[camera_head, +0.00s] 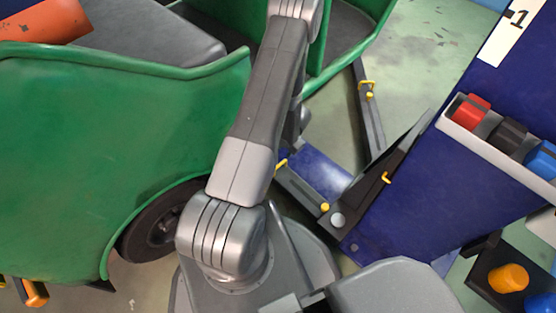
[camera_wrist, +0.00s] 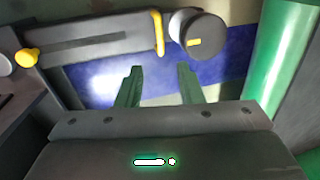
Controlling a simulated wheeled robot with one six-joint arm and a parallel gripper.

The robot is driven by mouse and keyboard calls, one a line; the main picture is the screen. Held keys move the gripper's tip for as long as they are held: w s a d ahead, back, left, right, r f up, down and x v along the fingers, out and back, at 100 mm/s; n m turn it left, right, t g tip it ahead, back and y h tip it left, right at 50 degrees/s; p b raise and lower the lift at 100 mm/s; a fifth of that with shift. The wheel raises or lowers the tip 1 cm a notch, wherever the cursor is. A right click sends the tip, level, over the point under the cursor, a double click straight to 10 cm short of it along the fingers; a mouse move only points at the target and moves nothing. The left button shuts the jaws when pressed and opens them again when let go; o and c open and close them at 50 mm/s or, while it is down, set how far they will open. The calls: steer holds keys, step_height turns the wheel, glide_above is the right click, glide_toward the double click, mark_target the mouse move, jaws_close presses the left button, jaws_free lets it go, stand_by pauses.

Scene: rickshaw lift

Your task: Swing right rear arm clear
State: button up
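A dark grey lift arm (camera_head: 302,192) with a yellow handle (camera_head: 281,164) and a yellow knob (camera_head: 325,207) runs from the blue post's base toward the green rickshaw (camera_head: 110,150). Its inner end is partly hidden behind my arm. The wrist view shows a lift arm (camera_wrist: 95,45) across the top, with a yellow handle (camera_wrist: 158,33) and a dark round pad (camera_wrist: 203,38). My gripper (camera_wrist: 159,78) is open, its two green fingers apart with nothing between them. The handle appears just beyond the fingertips; contact is not visible. My gripper is hidden in the head view.
A second lift arm (camera_head: 366,115) with a yellow handle extends toward the back. The blue post (camera_head: 425,205) stands right, with a tray (camera_head: 500,155) of coloured items. The rickshaw's wheel (camera_head: 160,222) is close to my arm. Open floor (camera_head: 425,60) lies behind the second arm.

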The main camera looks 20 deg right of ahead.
mark_target(280, 164)
steer(key=f+b, duration=0.3)
steer(key=f, duration=0.1)
steer(key=w+f+b, duration=0.1)
steer(key=f+b, duration=0.2)
steer(key=f, duration=0.1)
steer(key=w+a+f+b, duration=0.1)
steer(key=f+b, duration=0.1)
steer(key=f, duration=0.3)
steer(key=shift+w+b, duration=0.2)
steer(key=shift+b, duration=0.2)
jaws_close()
